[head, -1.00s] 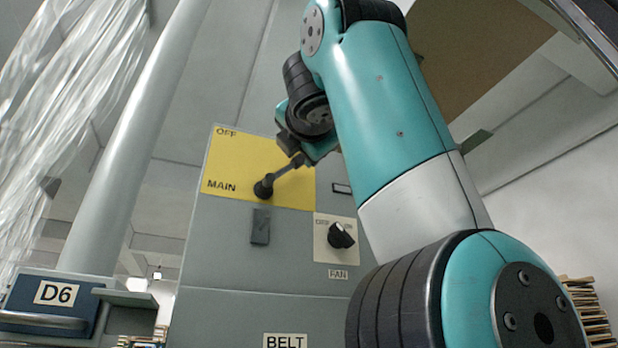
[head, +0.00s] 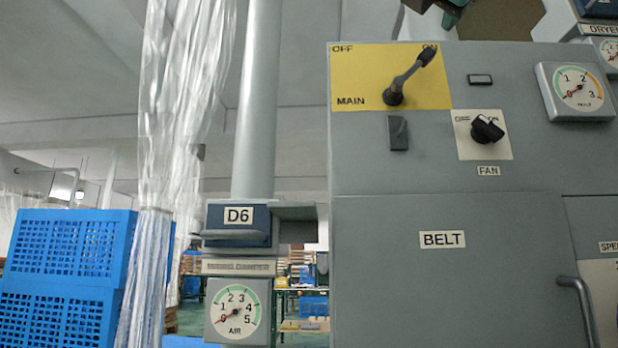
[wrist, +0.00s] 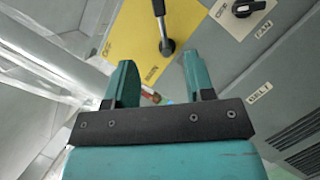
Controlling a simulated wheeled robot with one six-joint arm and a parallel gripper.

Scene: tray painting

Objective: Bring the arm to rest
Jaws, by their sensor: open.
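My gripper (wrist: 162,70) is open, its two teal fingers apart and nothing held between them. In the wrist view it faces the grey control panel, with the black MAIN lever (wrist: 159,22) on its yellow plate (wrist: 130,40) ahead of the fingers. In the head view the lever (head: 409,79) tilts up and right to the ON mark of the yellow plate (head: 365,75). Only a small teal and dark part of my arm shows at the top edge there; the gripper is not clearly seen.
The grey panel (head: 400,220) carries a FAN knob (head: 487,130), a BELT cover and a round gauge (head: 577,91). Left of it are a D6 box (head: 238,222), an AIR gauge (head: 236,310), a grey pipe, clear plastic strips (head: 180,90) and blue crates (head: 68,246).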

